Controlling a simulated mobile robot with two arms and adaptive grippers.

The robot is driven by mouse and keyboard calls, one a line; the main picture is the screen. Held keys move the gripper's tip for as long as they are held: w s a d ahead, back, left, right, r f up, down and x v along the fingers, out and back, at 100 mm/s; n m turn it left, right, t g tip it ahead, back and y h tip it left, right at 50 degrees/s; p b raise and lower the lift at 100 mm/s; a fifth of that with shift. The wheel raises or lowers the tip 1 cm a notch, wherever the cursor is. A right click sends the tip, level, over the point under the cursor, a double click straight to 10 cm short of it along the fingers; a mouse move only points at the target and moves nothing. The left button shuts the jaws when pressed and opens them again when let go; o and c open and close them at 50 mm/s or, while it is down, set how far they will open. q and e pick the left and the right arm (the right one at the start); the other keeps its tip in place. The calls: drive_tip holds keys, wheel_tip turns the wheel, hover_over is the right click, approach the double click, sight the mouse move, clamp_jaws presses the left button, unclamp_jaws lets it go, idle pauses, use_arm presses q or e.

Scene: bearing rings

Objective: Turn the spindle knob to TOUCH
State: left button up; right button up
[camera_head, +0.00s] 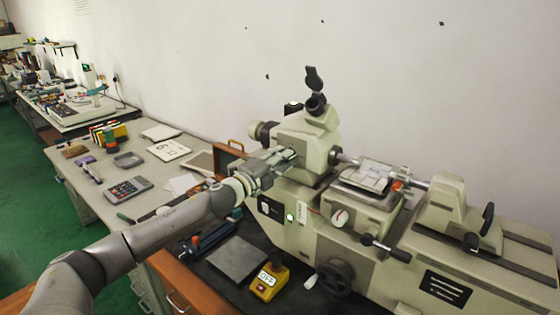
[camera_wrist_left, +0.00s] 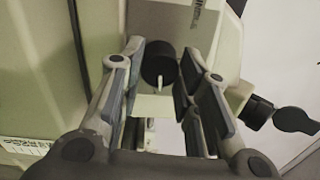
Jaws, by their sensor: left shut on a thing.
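The grinding machine (camera_head: 300,150) stands at the right of the bench, with its headstock at its left end. My left gripper (camera_head: 288,157) is at the front of the headstock. In the left wrist view its two fingers (camera_wrist_left: 160,82) stand on either side of a round black knob (camera_wrist_left: 158,66), which I take to be the spindle knob. The gripper is shut on this knob. In the head view the fingers hide the knob, and I cannot read its setting or the word TOUCH. My right gripper is not in view.
A yellow box marked OFF (camera_head: 268,282) and a grey plate (camera_head: 238,257) lie in front. A calculator (camera_head: 129,188) lies on the left bench.

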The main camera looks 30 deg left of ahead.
use_arm(q)
drive_tip(key=shift+m, duration=0.6)
drive_tip(key=o, duration=1)
drive_tip(key=shift+s+a+f, duration=0.1)
drive_tip(key=shift+s+a, duration=0.05)
drive_tip(key=shift+s, duration=1.85)
drive_tip(key=shift+s+a+f, duration=0.1)
drive_tip(key=shift+s+a, duration=0.05)
drive_tip(key=shift+s, duration=1.85)
drive_tip(key=shift+s+a+f, duration=0.1)
drive_tip(key=shift+s+a, duration=0.05)
drive_tip(key=shift+s, duration=1.85)
